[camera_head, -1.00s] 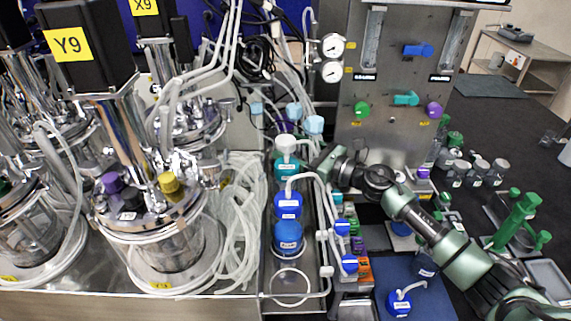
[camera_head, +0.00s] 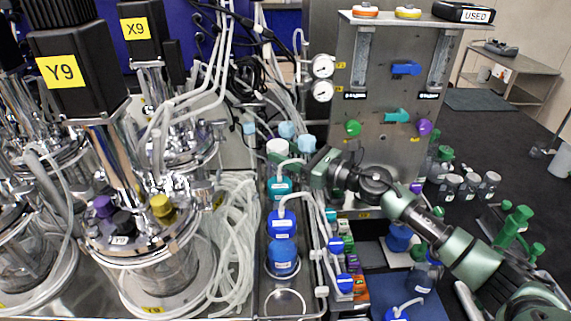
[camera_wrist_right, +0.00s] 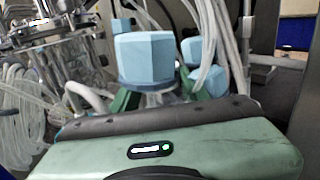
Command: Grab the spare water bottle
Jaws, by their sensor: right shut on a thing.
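A clear bottle with a pale cap shows as near white in the head view (camera_head: 277,147) and light blue in the right wrist view (camera_wrist_right: 145,57). My right gripper (camera_head: 280,159) reaches in from the right and is shut on this bottle just below the cap. In the right wrist view its green fingers lie on both sides of the neck. The bottle's lower body is mostly hidden, and I cannot read a label. My left gripper is not in view.
A teal-capped bottle (camera_head: 279,187) and blue-capped bottles (camera_head: 281,222) stand in the narrow tray, with hoses over them. Other light-blue caps (camera_head: 306,143) are close behind my right gripper. Bioreactors (camera_head: 150,245) crowd the left; a steel panel (camera_head: 390,150) stands behind the arm.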

